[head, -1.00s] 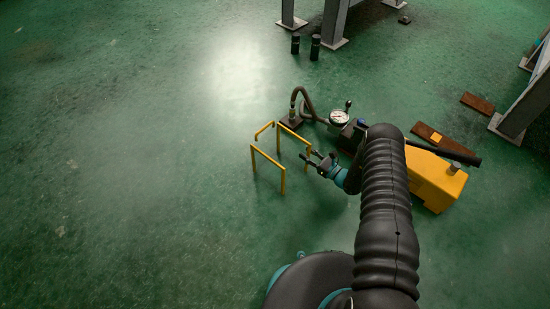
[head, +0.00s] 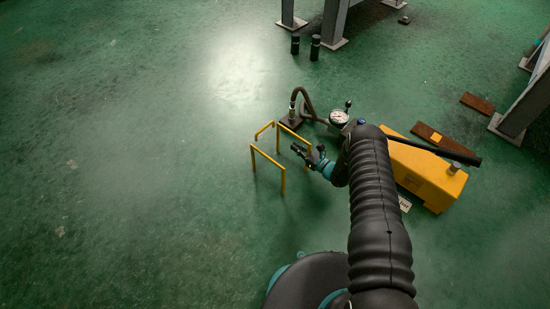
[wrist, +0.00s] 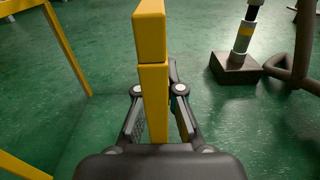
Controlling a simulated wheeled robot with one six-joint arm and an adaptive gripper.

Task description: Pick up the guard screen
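The guard screen (head: 267,158) is a yellow frame of thin posts and top bars. It stands upright on the green floor in the head view. My gripper (head: 300,151) is at its right side, by the right-hand bar. In the wrist view a yellow bar of the guard screen (wrist: 152,75) runs down the middle, in line with the gap between the fingers of my gripper (wrist: 158,118). The fingers are apart, one on each side of the bar, and a gap shows beside it. The lower end of the bar is hidden by the gripper body.
A grey hose and fitting on a dark base (head: 291,121) stand just behind the screen. A pressure gauge (head: 339,117) and yellow tank (head: 425,178) are to the right. Dark metal legs (head: 334,22) stand at the back. The floor at left is clear.

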